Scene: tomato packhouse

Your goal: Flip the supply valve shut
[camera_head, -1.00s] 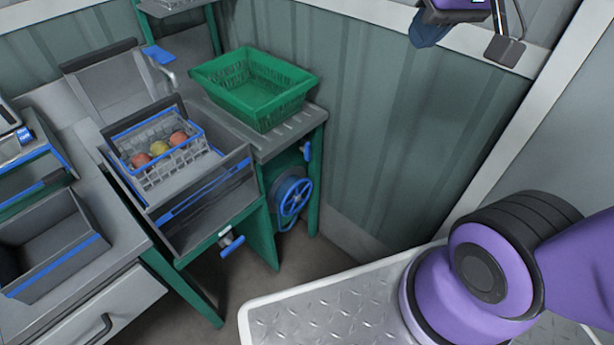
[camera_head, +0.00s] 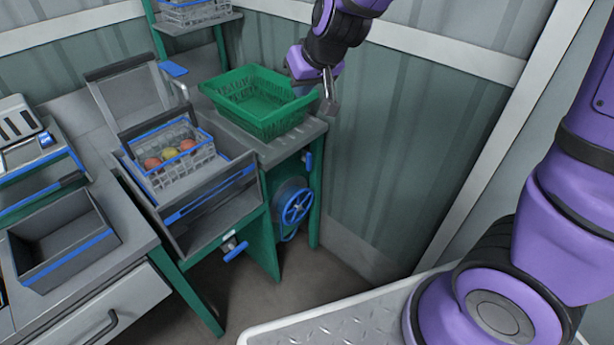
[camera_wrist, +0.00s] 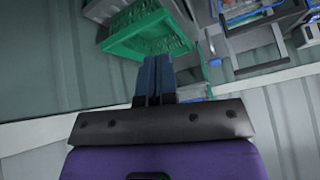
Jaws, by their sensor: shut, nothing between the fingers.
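Which fitting is the supply valve is not certain. A small valve with a blue lever (camera_head: 235,251) sits low under the wash unit, its lever pointing out to the right. A short blue handle (camera_head: 308,161) hangs upright on the green leg at the bench's right end. A flat blue lever (camera_head: 173,69) tops the tap at the back. My gripper (camera_head: 328,92) is shut and empty, beside the right end of the green crate (camera_head: 262,124), apart from all these levers. In the wrist view its closed fingers (camera_wrist: 155,78) point toward the green crate (camera_wrist: 135,43).
A blue handwheel (camera_head: 296,207) is mounted below the bench. A wire basket (camera_head: 183,175) of several fruits stands in the wash unit. An empty grey bin (camera_head: 62,250) is at left. The floor (camera_head: 265,290) before the bench is clear.

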